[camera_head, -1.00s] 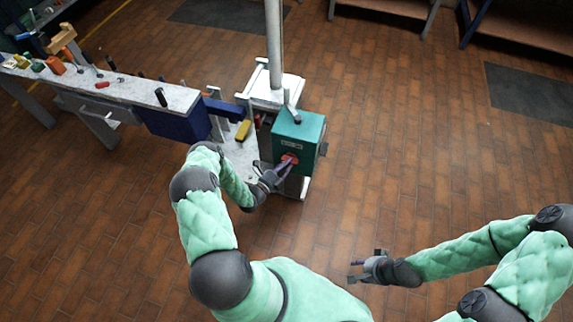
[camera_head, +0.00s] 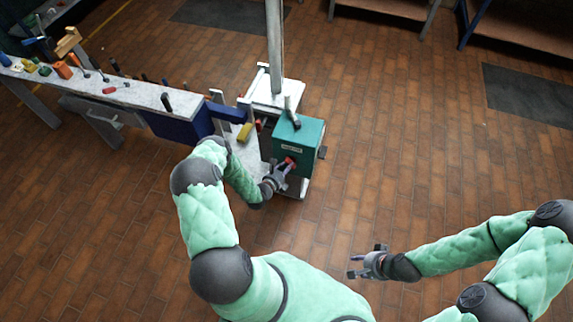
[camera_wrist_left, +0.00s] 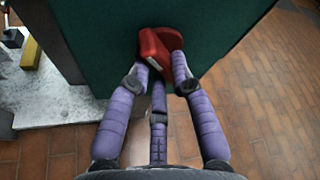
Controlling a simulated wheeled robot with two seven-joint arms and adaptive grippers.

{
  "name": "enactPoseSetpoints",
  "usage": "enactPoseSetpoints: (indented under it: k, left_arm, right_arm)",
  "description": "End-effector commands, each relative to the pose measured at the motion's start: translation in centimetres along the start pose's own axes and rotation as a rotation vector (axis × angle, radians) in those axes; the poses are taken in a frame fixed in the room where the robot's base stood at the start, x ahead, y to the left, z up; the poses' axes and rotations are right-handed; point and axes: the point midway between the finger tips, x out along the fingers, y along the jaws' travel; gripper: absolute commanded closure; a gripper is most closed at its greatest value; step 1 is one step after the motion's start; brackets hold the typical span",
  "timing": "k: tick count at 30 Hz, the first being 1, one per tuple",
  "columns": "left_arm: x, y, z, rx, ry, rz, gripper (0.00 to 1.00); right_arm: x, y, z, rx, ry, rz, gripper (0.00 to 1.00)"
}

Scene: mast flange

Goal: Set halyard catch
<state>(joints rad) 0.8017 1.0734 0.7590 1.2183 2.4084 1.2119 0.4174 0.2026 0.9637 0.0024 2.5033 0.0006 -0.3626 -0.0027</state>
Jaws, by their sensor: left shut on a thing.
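A teal box (camera_head: 300,140) stands at the foot of a grey mast (camera_head: 275,45). A red catch (camera_head: 288,163) sits on the face of the box that is toward me. In the left wrist view the red catch (camera_wrist_left: 160,50) looks tilted against the dark green face. My left gripper (camera_head: 284,168) is at that face, and its purple fingers (camera_wrist_left: 160,85) are shut on the red catch. The fingertips hide part of its lower end. My right gripper (camera_head: 368,263) is open and empty above the floor, well away from the box.
A long bench (camera_head: 130,92) with tools runs off to the upper left, with a blue panel (camera_head: 182,124) at its near end. A yellow block (camera_head: 245,132) lies just left of the box.

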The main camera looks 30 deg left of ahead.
Motion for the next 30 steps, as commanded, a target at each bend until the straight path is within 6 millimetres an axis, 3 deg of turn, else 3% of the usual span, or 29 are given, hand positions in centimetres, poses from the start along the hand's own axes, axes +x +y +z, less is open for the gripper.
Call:
enactPoseSetpoints:
  k: [18, 30]
  left_arm:
    - [-0.1, -0.6, 0.2, 0.489, -0.001, 0.202, 1.00]
    - [0.0, -0.6, 0.1, 0.629, -0.001, 0.260, 1.00]
  right_arm:
    - [-2.9, -1.0, 0.1, 0.000, 0.000, 0.000, 0.60]
    - [-3.4, -1.2, 0.1, 0.000, 0.000, 0.000, 0.60]
